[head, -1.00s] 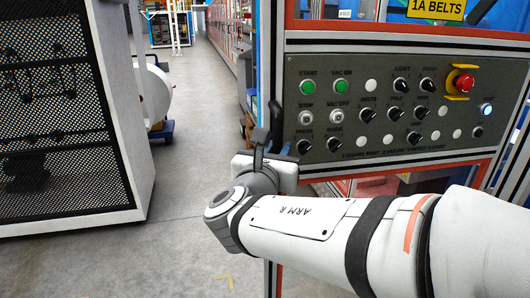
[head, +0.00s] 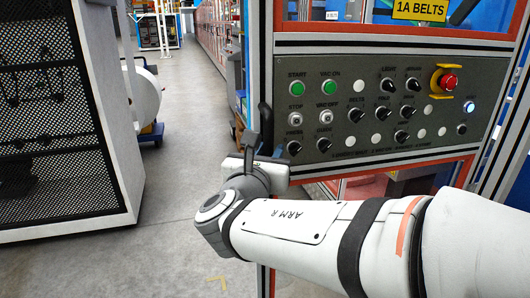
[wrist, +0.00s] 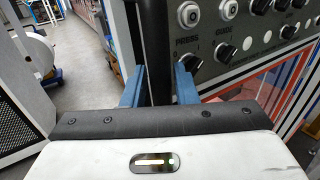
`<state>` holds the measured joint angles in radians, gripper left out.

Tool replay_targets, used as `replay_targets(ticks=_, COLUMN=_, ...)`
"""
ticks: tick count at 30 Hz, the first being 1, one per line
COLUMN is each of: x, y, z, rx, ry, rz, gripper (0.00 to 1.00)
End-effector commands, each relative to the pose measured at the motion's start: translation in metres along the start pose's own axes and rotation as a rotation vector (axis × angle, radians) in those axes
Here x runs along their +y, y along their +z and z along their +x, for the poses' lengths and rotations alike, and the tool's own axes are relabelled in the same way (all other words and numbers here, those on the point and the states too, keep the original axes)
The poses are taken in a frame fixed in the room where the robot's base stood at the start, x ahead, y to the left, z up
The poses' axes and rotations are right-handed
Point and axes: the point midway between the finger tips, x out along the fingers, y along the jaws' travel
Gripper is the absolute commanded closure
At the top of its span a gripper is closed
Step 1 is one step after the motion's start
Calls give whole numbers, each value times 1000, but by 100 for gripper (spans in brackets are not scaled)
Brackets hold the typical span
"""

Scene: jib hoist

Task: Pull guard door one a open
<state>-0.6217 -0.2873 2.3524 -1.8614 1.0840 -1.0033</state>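A dark upright bar handle (head: 265,122) stands at the left edge of the control panel, by the blue and white post. In the wrist view the dark handle (wrist: 157,45) runs up between the two blue fingers of my gripper (wrist: 160,85). The bar fills nearly all the gap at the fingertips, and the fingers look shut on it. In the head view my gripper (head: 255,150) is at the lower part of the bar, mostly hidden by my wrist. The door's edges and any gap at them are hard to make out.
The control panel (head: 345,152), with knobs and a red stop button (head: 448,82), is close right of my gripper. A yellow sign (head: 420,9) reads 1A BELTS. A mesh-sided cabinet (head: 50,120) stands left. Grey floor (head: 185,200) is clear between them.

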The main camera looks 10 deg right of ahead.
Motion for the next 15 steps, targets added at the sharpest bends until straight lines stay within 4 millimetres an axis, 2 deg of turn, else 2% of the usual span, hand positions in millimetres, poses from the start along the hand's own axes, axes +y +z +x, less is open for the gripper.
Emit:
replay_targets(ticks=5, x=1, y=0, z=-15, rx=-1, ry=4, rz=2, gripper=74)
replay_targets(ticks=15, x=1, y=0, z=-62, rx=-1, ry=6, rz=2, gripper=74)
